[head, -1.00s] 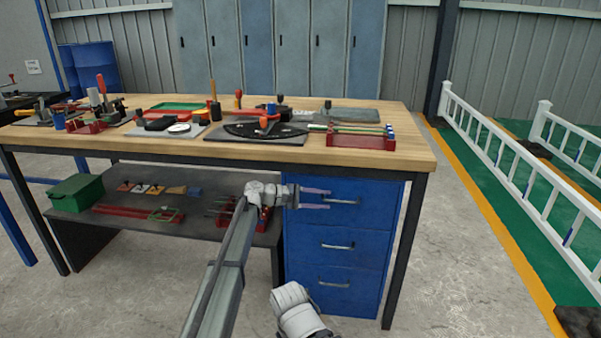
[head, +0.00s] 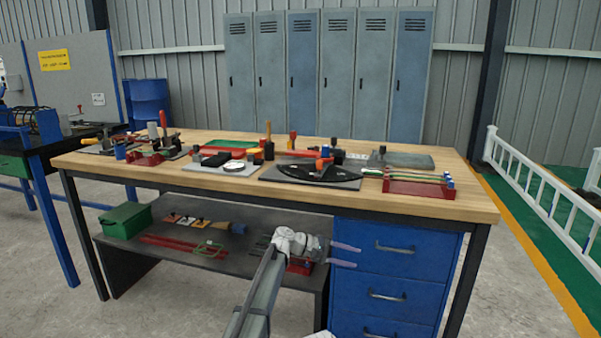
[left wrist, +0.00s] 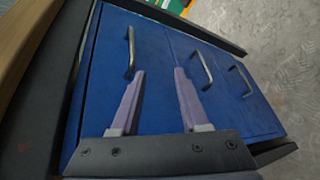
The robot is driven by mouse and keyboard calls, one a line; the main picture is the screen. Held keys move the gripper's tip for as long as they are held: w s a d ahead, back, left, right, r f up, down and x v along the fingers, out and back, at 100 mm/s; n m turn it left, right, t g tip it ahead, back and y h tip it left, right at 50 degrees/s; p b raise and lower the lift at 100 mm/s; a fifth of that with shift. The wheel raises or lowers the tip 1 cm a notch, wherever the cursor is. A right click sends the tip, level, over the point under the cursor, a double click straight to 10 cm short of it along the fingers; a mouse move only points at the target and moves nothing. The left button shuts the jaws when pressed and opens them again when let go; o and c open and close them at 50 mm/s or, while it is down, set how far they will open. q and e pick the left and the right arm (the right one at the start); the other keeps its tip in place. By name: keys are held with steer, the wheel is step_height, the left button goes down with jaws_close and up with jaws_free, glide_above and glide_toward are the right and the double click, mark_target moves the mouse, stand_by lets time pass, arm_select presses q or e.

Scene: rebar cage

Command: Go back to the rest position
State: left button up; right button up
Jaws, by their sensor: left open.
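My left gripper (head: 358,257) is in front of the blue drawer cabinet (head: 402,318), near the left side of its top drawer, below the workbench top (head: 440,203). Its two pale purple fingers are apart with nothing between them. In the left wrist view the open fingers (left wrist: 159,72) point at the blue drawer fronts (left wrist: 160,110), and a drawer handle (left wrist: 130,52) shows just beyond one fingertip. I cannot tell the exact gap to the cabinet. My right gripper is not in view.
The bench top carries a black curved plate (head: 318,173), a red rack (head: 418,187) and several tools. A lower shelf (head: 190,255) holds a green box (head: 127,220). A white railing (head: 540,192) stands at the right. Grey floor (head: 520,300) is open right of the bench.

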arm_select(q)
steer(key=s+a+f+m+y, duration=0.2)
steer(key=s+a+f+y, duration=0.3)
steer(key=s+a, duration=0.6)
steer(key=s+a+f+m+y, duration=0.2)
steer(key=s+a+f+y, duration=0.25)
steer(key=s+a, duration=0.7)
steer(key=s+a+f+m+y, duration=0.2)
steer(key=s+a+f+y, duration=0.3)
steer(key=s+a, duration=0.6)
steer(key=s+d+r+m+g+y+p, duration=0.1)
steer(key=s+d+m, duration=0.4)
steer(key=d, duration=0.7)
step_height(320, 180, up, 35)
steer(key=s+n+p, duration=0.1)
steer(key=p, duration=3.3)
steer(key=shift+f+p, duration=0.2)
steer(key=shift+p, duration=0.15)
